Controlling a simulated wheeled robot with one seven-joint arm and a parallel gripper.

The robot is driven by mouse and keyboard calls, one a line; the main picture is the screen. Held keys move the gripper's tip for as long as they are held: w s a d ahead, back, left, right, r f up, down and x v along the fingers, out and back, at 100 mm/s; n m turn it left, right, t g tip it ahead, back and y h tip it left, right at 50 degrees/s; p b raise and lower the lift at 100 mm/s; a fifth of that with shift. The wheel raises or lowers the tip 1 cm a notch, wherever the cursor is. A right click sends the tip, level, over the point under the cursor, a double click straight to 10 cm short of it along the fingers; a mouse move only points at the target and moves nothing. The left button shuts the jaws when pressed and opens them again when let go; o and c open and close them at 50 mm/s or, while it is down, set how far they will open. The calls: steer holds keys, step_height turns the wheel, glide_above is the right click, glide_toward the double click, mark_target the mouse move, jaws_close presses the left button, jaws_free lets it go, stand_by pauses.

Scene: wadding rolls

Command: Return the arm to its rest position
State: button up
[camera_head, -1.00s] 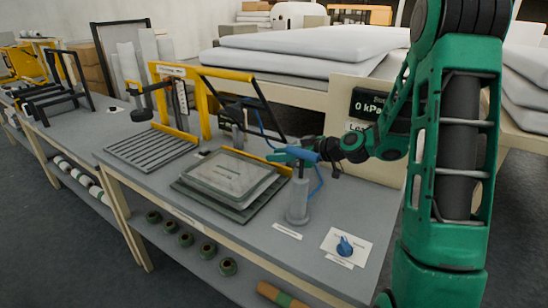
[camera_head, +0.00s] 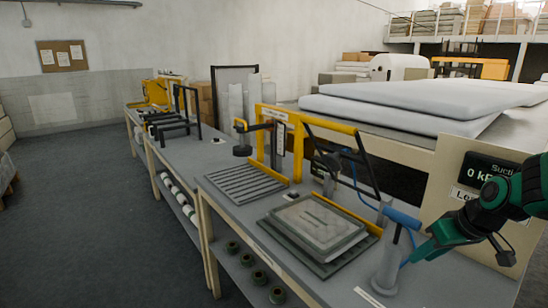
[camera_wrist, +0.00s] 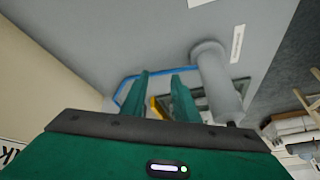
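My arm comes in from the right edge of the head view and ends in my green gripper (camera_head: 424,254). The gripper is beside and to the right of a grey cylindrical stand (camera_head: 386,272) with a blue-handled tool (camera_head: 403,217) on top. In the wrist view, my gripper (camera_wrist: 160,74) has its two green fingers apart with nothing between them. The grey stand (camera_wrist: 217,80) is just right of the fingers there, and a blue hose (camera_wrist: 130,80) runs behind them. I cannot tell whether a finger touches the hose.
A grey workbench (camera_head: 215,182) carries a slatted plate (camera_head: 245,184), a yellow frame (camera_head: 297,125) and stacked flat trays (camera_head: 318,228). A display panel (camera_head: 480,172) stands close behind my gripper. White wadding slabs (camera_head: 420,100) lie at the back. The floor at left is clear.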

steer(key=s+d+r+m+g, duration=0.1)
steer(key=s+m, duration=0.3)
steer(key=s, duration=0.8)
steer(key=s+d+r+m+g+h, duration=0.1)
steer(key=s+m+g, duration=0.3)
steer(key=s, duration=0.8)
steer(key=shift+s+r+h, duration=0.25)
steer(key=shift+r+h, duration=0.05)
steer(key=shift+r, duration=0.1)
